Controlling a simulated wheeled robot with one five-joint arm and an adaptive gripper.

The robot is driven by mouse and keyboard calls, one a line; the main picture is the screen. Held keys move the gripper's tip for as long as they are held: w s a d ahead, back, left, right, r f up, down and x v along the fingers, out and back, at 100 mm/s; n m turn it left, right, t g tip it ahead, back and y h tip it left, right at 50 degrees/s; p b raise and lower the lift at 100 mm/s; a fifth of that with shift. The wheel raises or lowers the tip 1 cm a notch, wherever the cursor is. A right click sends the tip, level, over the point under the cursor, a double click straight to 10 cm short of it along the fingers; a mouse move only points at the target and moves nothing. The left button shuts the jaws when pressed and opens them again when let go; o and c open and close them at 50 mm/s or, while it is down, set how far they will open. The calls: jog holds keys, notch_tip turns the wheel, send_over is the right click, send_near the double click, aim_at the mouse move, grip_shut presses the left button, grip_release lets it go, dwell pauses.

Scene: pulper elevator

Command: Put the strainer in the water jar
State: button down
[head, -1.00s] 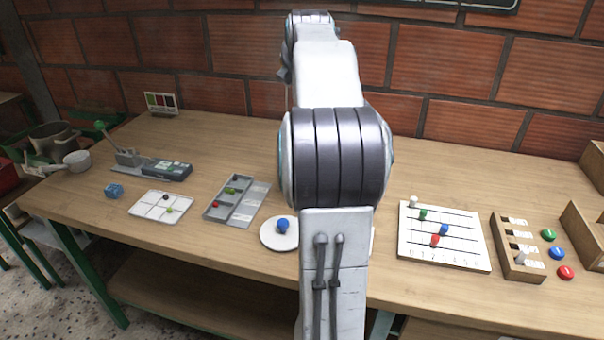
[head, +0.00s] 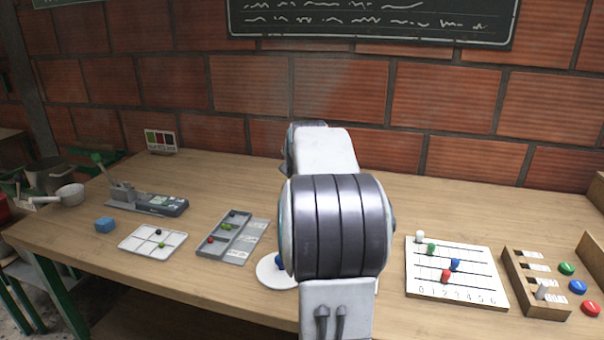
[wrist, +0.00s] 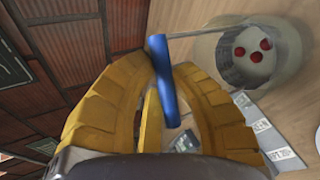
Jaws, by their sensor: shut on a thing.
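My gripper (wrist: 165,100) shows in the wrist view as two yellow fingers closed on the strainer's blue handle (wrist: 162,70). A thin metal rod (wrist: 200,33) runs right from the handle's top to a round, greyish see-through bowl, which I take for the strainer's bowl (wrist: 290,75). Inside the bowl's outline are 3 red balls on a pale round patch. I cannot tell whether the bowl hangs free or touches something below. I cannot pick out the water jar in either view. In the head view my arm hides the gripper, the strainer and part of the table.
A numbered board (head: 480,255) stands right. A brick wall (head: 420,90) rises behind.

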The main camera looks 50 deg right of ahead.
jog(key=shift+f+b, duration=0.55)
jog(key=shift+f, duration=1.4)
jog(key=c, duration=1.2)
grip_release()
jog(key=shift+o, duration=0.2)
jog(key=shift+r, duration=0.15)
